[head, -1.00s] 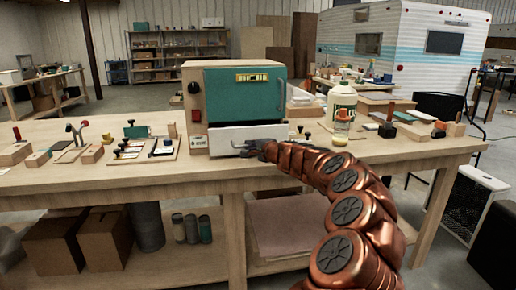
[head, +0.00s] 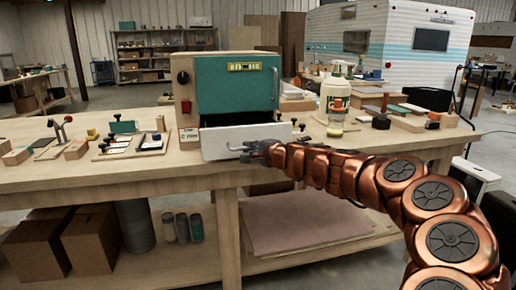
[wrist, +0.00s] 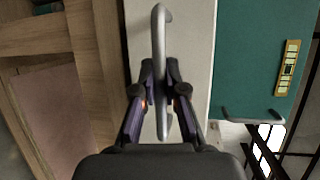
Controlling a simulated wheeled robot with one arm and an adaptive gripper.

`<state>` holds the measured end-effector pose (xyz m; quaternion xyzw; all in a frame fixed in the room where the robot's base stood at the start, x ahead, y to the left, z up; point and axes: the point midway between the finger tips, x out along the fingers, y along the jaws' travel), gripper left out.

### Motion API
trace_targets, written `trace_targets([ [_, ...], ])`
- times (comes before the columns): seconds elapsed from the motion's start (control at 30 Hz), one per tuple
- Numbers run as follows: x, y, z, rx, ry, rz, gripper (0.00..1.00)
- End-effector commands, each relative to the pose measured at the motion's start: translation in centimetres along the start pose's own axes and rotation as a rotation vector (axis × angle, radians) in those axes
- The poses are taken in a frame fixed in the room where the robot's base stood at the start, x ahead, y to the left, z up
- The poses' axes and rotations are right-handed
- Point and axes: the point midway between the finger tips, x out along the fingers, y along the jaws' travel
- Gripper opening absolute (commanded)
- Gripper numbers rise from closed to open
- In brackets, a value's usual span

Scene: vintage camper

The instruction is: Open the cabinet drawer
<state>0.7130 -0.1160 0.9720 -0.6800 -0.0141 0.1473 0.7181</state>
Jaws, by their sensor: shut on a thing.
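The cabinet (head: 188,95) is a small wooden box with a teal door on the workbench. Its white drawer (head: 220,145) is below the door and stands out from the body, with a dark gap showing above its front. My gripper (head: 252,150) reaches the drawer from the right in the head view. In the wrist view my gripper (wrist: 161,90) has a finger on each side of the grey bar handle (wrist: 160,40) and is shut on it. The inside of the drawer is mostly hidden.
The teal door (head: 236,88) above is closed and has its own upright handle. Blocks and tools lie on the bench at left. The bench front edge (head: 110,187) is below the drawer.

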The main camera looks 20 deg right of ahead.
Motion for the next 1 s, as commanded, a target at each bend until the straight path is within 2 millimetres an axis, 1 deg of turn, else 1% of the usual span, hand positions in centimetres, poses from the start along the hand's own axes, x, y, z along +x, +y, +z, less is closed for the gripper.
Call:
trace_targets([
  [0.33,-0.06,0.12,0.05,-0.001,0.002,0.001,0.0],
  [0.37,-0.06,0.12,0.06,-0.001,0.002,0.001,0.13],
  [0.6,-0.04,0.05,0.21,-0.002,-0.001,0.001,0.37],
  [0.87,-0.08,0.02,0.22,-0.002,-0.002,0.0,0.37],
  [1.0,-0.48,-0.02,0.22,-0.001,-0.002,0.0,0.37],
])
